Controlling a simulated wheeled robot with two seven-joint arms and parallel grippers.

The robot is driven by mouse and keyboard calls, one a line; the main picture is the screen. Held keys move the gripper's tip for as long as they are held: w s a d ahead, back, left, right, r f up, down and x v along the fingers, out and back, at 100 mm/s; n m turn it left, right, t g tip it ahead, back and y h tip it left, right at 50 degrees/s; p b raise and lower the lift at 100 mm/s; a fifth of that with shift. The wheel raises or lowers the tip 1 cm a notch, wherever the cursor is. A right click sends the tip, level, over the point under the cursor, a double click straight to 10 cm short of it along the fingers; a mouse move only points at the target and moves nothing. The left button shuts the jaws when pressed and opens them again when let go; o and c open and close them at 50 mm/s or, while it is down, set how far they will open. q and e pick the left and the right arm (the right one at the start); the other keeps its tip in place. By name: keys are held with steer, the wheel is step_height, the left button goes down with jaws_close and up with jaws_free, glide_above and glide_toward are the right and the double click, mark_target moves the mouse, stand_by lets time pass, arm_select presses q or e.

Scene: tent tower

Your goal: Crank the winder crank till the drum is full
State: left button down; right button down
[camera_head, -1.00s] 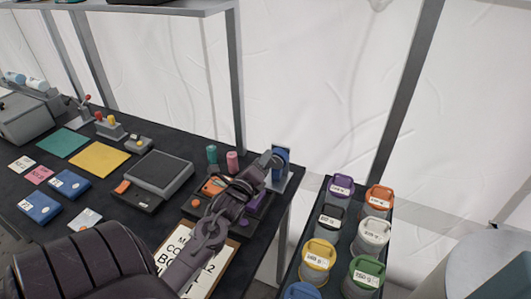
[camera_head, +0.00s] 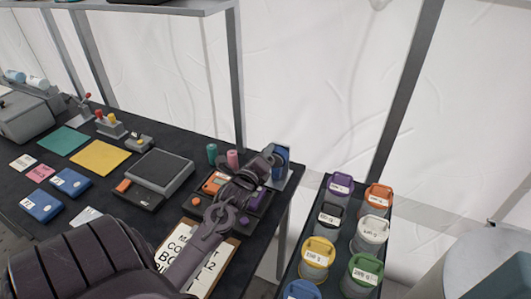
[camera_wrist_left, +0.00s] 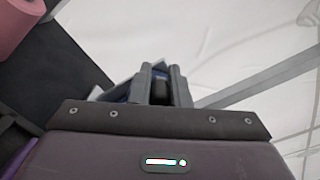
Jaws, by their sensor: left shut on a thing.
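The winder (camera_head: 284,153), with a blue upright part on a light grey base, stands at the right end of the dark table. My left gripper (camera_head: 271,156) is at its near left side and covers part of it. In the left wrist view the two fingers (camera_wrist_left: 160,86) are shut on a small dark piece, which I take for the crank's handle (camera_wrist_left: 160,91). Blue and grey parts of the winder show just behind the fingers. The crank arm is mostly hidden, and I cannot tell how full the drum is. My right gripper is not in view.
Teal (camera_head: 212,153) and pink (camera_head: 233,159) spools stand left of the winder. A lettered board (camera_head: 190,250) lies under my forearm. A black-topped scale-like device (camera_head: 160,171) is further left. Several lidded jars, one purple-lidded (camera_head: 341,183), fill a lower stand at right.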

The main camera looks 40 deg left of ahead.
arm_select(q)
steer(key=shift+d+r+m, duration=0.2)
steer(key=shift+m, duration=0.6)
steer(key=shift+w, duration=0.1)
steer(key=c, duration=1.4)
jaws_free()
steer(key=shift+o, duration=0.2)
steer(key=shift+s+d+f, duration=0.15)
steer(key=shift+s, duration=0.25)
steer(key=b+v, duration=0.1)
steer(key=v, duration=0.5)
steer(key=shift+s, duration=0.1)
steer(key=shift+s+d, duration=0.15)
steer(key=shift+s, duration=0.25)
